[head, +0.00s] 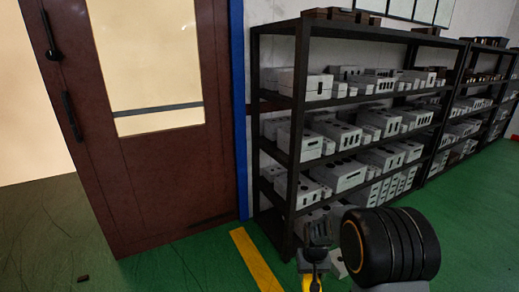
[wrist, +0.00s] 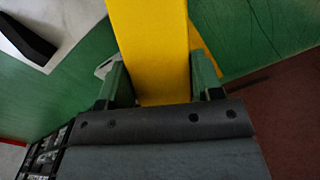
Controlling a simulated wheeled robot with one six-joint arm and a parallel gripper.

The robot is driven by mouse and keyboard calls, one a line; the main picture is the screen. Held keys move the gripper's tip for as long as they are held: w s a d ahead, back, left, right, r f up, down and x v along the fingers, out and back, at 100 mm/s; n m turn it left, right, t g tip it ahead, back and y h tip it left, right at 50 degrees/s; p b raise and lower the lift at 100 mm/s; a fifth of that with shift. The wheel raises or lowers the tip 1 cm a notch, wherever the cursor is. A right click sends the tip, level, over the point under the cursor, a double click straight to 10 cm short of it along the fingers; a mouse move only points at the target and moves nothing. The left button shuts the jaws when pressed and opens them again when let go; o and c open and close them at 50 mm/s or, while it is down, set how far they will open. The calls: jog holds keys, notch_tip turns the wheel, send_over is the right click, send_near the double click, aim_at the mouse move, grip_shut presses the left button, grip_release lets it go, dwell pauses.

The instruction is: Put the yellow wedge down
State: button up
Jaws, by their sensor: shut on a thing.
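The yellow wedge (wrist: 150,40) shows in the wrist view as a long flat yellow piece running from the top edge down between the fingers. My gripper (wrist: 160,80) is shut on it, with one green-looking finger on each side. The wedge's far end is cut off by the picture, and its lower end is hidden by the gripper body. In the head view, a small yellow part (head: 313,284) shows at the bottom edge, beside my arm; I cannot tell whether it is the wedge.
Black shelves (head: 297,120) full of grey moulds stand in the middle and right of the head view. A brown-red door (head: 160,180) is at the left. A yellow floor stripe (head: 257,262) lies on the green floor (head: 200,265), which is mostly clear before the door.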

aim_at(311, 278)
jog(key=r+p, duration=0.2)
jog(key=p, duration=0.2)
jog(key=r+p, duration=0.3)
jog(key=p, duration=0.1)
jog(key=s+r+p, duration=0.1)
jog(key=r+p, duration=0.1)
jog(key=p, duration=0.1)
jog(key=shift+s+r+p, duration=0.1)
jog(key=shift+r+p, duration=0.05)
jog(key=shift+p, duration=0.25)
jog(key=r+p, duration=0.1)
jog(key=p, duration=0.1)
jog(key=r+p, duration=0.1)
jog(key=p, duration=0.1)
jog(key=shift+s+p, duration=0.3)
jog(key=shift+s, duration=0.1)
